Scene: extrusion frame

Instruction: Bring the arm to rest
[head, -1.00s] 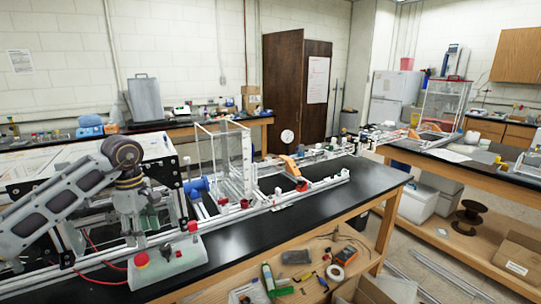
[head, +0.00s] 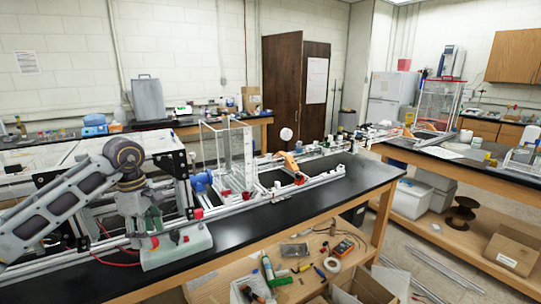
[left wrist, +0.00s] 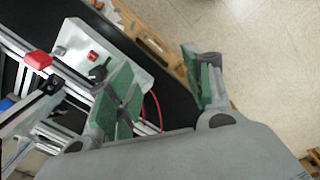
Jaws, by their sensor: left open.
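My left arm (head: 70,205) comes in from the left in the head view and bends down over the black bench. My left gripper (head: 145,228) is at its lower end, near a pale control box (head: 185,251) with red knobs; its fingers are hard to make out there. In the left wrist view my left gripper (left wrist: 163,90) has its two green-padded fingers wide apart, with nothing between them. The control box (left wrist: 75,45) lies beyond the left finger there. My right gripper is not in view.
An aluminium extrusion frame (head: 265,201) with an orange part (head: 290,160) and clear panels runs along the bench. Red cables lie near the gripper. The bench top (head: 350,178) is clear at its right end. A lower shelf holds tools; floor shows at right.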

